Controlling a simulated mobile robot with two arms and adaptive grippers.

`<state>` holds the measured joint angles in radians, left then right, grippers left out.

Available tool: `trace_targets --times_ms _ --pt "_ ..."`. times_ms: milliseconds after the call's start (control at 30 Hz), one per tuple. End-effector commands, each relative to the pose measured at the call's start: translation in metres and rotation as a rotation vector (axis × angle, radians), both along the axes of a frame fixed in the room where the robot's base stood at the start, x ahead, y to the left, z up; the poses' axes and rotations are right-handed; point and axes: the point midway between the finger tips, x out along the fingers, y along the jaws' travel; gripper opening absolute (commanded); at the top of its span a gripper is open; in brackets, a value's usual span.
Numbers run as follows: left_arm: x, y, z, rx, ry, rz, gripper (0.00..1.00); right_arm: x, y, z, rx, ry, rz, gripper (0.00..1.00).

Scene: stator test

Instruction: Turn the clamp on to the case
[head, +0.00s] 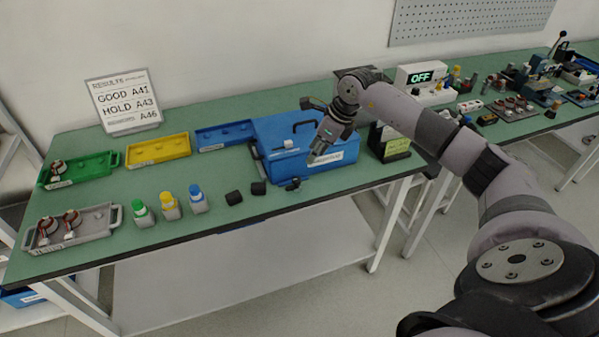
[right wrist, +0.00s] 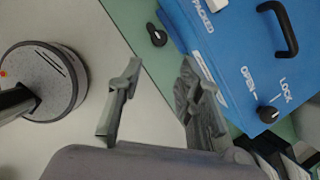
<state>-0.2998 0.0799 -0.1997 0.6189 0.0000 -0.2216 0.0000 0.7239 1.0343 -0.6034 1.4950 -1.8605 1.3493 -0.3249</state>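The blue case (head: 275,135) stands on the green table, closed, with a black handle on top. In the right wrist view the case (right wrist: 222,50) shows the words PACKED, OPEN and LOCK. A black knob (right wrist: 268,114) sits beside OPEN and LOCK; its exact setting is hard to tell. Another small black knob-like part (right wrist: 157,35) lies beside the case; in the head view it (head: 292,184) is near the case's front edge. My right gripper (head: 318,152) hangs over the case's front; in its wrist view its fingers (right wrist: 158,100) are apart and empty. My left gripper is out of view.
Left of the case are blue (head: 224,136), yellow (head: 157,150) and green (head: 78,170) trays, a grey tray (head: 72,230), several small bottles (head: 170,206) and black blocks (head: 234,198). A black box with a label (head: 394,145) stands close right of the case.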

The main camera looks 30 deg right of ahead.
Motion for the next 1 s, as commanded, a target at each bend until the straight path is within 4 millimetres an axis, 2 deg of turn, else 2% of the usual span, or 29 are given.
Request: trace_targets --times_ms 300,500,700,1000 --pt "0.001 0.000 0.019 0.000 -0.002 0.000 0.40 0.022 0.017 -0.065 0.005 0.004 0.000 0.33" --pt "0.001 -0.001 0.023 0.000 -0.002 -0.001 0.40 0.034 0.023 -0.097 0.004 0.001 0.000 0.33" --pt "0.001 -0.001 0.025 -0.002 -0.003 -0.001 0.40 0.039 0.026 -0.112 0.003 0.001 0.001 0.33" --pt "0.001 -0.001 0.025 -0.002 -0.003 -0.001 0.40 0.040 0.026 -0.115 0.002 0.000 0.001 0.33"
